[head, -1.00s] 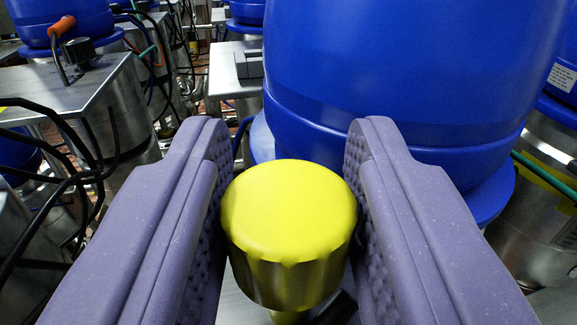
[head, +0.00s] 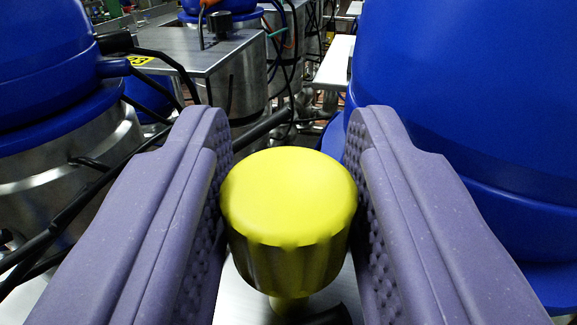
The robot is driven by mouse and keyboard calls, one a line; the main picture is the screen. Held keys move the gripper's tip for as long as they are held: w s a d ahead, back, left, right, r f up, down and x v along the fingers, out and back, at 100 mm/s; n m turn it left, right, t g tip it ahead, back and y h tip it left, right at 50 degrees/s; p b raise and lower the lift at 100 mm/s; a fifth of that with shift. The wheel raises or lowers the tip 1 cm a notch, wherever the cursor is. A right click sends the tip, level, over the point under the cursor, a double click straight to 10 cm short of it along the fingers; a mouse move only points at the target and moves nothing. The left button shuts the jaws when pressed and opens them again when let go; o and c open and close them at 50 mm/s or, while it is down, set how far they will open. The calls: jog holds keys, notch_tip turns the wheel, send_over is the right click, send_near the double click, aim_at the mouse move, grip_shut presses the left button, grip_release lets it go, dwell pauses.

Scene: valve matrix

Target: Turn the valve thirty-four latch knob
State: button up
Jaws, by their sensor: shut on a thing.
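The latch knob (head: 289,205) is round with a bright yellow top and a ribbed lower side. It stands upright in the middle of the head view, on a short stem above a metal surface. My gripper (head: 288,190) has its two purple padded fingers on either side of the knob, shut on it. I see no number marking on the knob.
A large blue tank (head: 470,120) stands close on the right. Another blue tank (head: 50,70) on a metal base is at the left, with black cables (head: 80,215) beside it. A metal box (head: 195,60) stands behind.

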jog(key=n+y+p, duration=0.1)
jog(key=p, duration=0.1)
jog(key=r+n+y+p, duration=0.1)
jog(key=y+p, duration=0.1)
jog(key=shift+d+r+p, duration=0.1)
jog(key=shift+d+p, duration=0.05)
jog(key=shift+p, duration=0.25)
jog(key=n+g+y+p, duration=0.1)
jog(key=n+y+p, duration=0.1)
jog(key=y+p, duration=0.2)
jog(key=shift+n+p, duration=0.4)
jog(key=shift+p, duration=0.6)
jog(key=n+g+y+p, duration=0.2)
jog(key=y+p, duration=0.1)
jog(key=shift+f, duration=0.3)
jog(key=shift+f+n+g+y+p, duration=0.15)
jog(key=shift+n+g+y+p, duration=1)
jog(key=shift+n+g+y, duration=0.5)
jog(key=shift+y, duration=0.25)
jog(key=o, duration=0.9)
jog(key=shift+f, duration=0.1)
jog(key=v, duration=0.7)
jog(key=shift+s+d, duration=0.1)
jog(key=shift+s, duration=0.2)
